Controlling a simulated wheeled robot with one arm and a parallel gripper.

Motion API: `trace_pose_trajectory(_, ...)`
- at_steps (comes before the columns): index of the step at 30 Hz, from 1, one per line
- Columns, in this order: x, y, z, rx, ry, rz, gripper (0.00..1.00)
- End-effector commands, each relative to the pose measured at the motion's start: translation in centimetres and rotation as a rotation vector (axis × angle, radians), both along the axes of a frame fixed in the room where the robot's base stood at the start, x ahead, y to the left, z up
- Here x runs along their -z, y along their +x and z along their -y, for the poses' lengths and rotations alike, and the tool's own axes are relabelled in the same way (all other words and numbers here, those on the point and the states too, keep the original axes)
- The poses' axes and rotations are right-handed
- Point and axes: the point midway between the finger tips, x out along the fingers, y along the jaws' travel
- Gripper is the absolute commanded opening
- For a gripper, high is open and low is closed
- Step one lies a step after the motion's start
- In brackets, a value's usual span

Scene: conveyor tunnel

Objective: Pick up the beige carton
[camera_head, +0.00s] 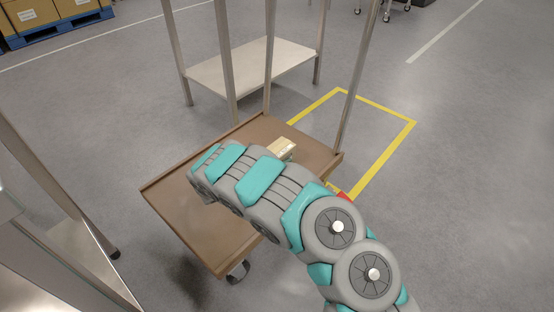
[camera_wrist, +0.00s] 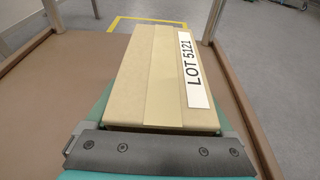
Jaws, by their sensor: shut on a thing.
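The beige carton (camera_wrist: 146,80) fills the middle of the wrist view, with a lighter tape strip along its top and a white label reading "LOT 5121". My gripper (camera_wrist: 162,112) is shut on the carton, with teal finger parts showing along both sides. In the head view the carton (camera_head: 281,148) is small, over the right part of the brown cart deck (camera_head: 215,225). My arm hides most of the gripper and part of the carton there. I cannot tell whether the carton touches the deck.
Metal posts (camera_head: 226,60) rise around the cart, and a raised rim runs along its edges. A pale shelf (camera_head: 256,66) stands behind it. A yellow floor outline (camera_head: 391,148) lies to the right. Boxes on a blue pallet (camera_head: 58,30) are far left. Open grey floor lies at right.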

Motion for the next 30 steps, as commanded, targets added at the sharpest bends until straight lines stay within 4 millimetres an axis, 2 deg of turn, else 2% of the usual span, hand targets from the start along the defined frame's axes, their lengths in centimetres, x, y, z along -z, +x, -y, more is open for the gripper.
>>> trace_pose_trajectory(11,-0.4,0.0,0.0,-0.001,0.000,0.002,0.00)
trace_pose_trajectory(17,-1.9,0.1,0.0,0.000,0.001,0.004,0.00)
trace_pose_trajectory(22,-3.9,-0.1,-0.1,-0.002,0.002,0.004,0.00)
trace_pose_trajectory(30,-4.4,-6.3,0.0,-0.003,-0.006,0.003,0.00)
